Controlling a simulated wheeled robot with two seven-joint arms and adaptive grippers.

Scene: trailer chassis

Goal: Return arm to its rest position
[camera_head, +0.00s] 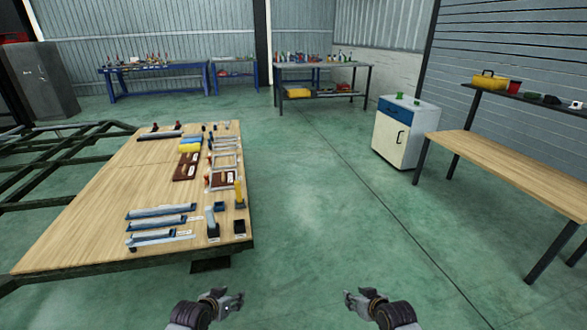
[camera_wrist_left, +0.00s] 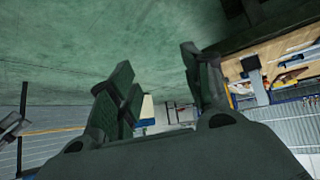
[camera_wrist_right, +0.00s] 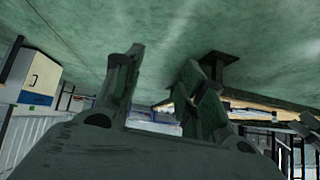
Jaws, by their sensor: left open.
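My left gripper (camera_head: 232,297) is at the bottom centre-left of the head view, over open floor in front of the wooden worktable (camera_head: 90,225). It is open and empty; its spread fingers also show in the left wrist view (camera_wrist_left: 157,62). My right gripper (camera_head: 352,297) is at the bottom centre-right, level with the left one and apart from it. In the right wrist view its fingers (camera_wrist_right: 163,60) stand apart with nothing between them. Both forearms are largely out of frame.
A white-and-blue cabinet (camera_head: 398,140) and a wooden bench (camera_head: 500,165) stand at right. The green floor (camera_head: 320,200) between is clear.

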